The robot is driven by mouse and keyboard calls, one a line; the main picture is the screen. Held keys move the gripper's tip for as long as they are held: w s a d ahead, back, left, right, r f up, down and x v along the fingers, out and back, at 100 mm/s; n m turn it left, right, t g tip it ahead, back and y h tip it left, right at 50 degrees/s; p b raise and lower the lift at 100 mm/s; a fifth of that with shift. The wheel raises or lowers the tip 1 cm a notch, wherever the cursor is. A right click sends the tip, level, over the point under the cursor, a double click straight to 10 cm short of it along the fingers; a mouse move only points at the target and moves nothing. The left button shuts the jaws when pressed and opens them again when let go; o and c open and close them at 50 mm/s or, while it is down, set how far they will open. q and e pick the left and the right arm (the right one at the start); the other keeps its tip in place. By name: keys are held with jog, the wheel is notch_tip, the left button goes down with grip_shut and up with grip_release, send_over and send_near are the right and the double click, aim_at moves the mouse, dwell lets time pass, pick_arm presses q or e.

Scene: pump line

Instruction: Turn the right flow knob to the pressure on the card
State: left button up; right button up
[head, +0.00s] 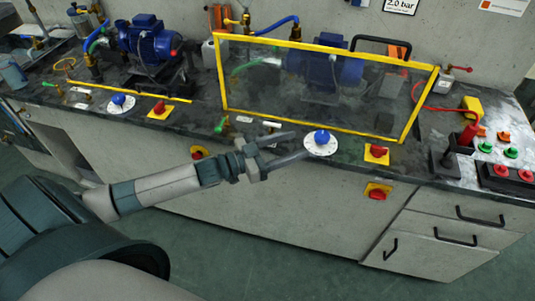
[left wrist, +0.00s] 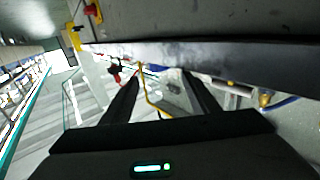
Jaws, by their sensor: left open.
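The right flow knob (head: 322,136) is blue and sits on a white round dial plate (head: 320,149) near the counter's front edge. Its setting is too small to read. The card (head: 398,5) on the wall reads 2.0 bar. My left gripper (head: 303,144) is open, its two fingers apart and pointing right at the knob. The fingertips are close to the dial's left side; I cannot tell whether they touch. In the left wrist view the two dark fingers (left wrist: 162,100) are spread, and I cannot make out the knob there. My right gripper is not in view.
A yellow-framed clear guard (head: 310,85) stands just behind the knob, with a blue pump behind it. A red switch on yellow (head: 376,154) is right of the knob. Another blue knob (head: 119,99) is at left. Red and green buttons (head: 500,150) are at far right.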

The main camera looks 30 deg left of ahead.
pick_arm(q)
jog(key=v, duration=0.7)
jog(key=shift+b, duration=0.4)
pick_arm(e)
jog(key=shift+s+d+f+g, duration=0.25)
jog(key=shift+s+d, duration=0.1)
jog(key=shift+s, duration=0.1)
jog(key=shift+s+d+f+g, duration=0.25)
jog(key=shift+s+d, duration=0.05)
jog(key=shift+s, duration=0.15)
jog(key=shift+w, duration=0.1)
